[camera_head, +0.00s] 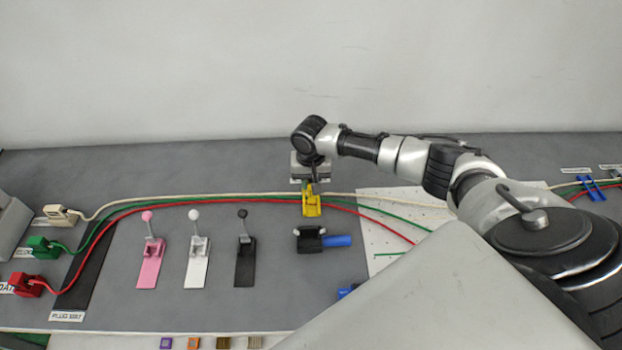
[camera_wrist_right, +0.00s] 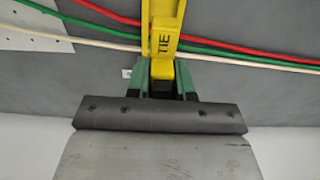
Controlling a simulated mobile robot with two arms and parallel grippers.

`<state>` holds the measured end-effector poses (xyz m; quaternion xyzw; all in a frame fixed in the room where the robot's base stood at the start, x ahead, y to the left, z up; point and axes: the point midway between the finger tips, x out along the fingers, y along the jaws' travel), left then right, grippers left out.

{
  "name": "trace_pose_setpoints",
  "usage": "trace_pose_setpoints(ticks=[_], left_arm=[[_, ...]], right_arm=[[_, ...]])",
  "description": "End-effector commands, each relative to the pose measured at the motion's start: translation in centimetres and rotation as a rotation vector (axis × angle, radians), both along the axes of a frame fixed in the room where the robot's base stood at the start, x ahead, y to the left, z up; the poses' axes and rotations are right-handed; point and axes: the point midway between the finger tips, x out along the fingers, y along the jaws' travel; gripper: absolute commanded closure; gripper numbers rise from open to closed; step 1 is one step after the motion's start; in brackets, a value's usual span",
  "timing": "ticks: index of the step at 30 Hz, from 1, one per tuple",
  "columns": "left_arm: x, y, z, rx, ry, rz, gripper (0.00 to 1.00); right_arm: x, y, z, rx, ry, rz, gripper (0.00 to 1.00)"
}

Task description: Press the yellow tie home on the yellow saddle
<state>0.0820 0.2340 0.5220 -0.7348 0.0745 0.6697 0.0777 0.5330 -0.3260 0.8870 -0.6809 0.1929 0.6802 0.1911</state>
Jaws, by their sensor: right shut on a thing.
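My right gripper (camera_head: 307,186) reaches down at the yellow fixture in the middle of the table. In the right wrist view its green-sided fingers (camera_wrist_right: 164,80) are shut on the end of the yellow tie (camera_wrist_right: 162,45), which bears the word TIE. The yellow saddle (camera_head: 312,208) sits at the cables; in the head view I cannot clearly tell saddle from tie. The white, green and red cables run across at the yellow fixture. Whether the tie is fully seated is hidden. My left gripper is not in view.
Pink (camera_head: 150,265), white (camera_head: 197,265) and black (camera_head: 244,262) lever fixtures stand left of the yellow one. A black clamp (camera_head: 310,239) with a blue cylinder (camera_head: 337,241) lies just in front. Plugs line the left edge; a blue fixture (camera_head: 591,188) stands far right.

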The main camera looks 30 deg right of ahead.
Motion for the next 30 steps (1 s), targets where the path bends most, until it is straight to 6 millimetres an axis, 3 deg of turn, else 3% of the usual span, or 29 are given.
trace_pose_setpoints(ticks=[30], left_arm=[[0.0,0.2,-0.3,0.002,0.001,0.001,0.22]], right_arm=[[0.0,-0.1,-1.6,-0.001,-0.001,0.000,1.00]])
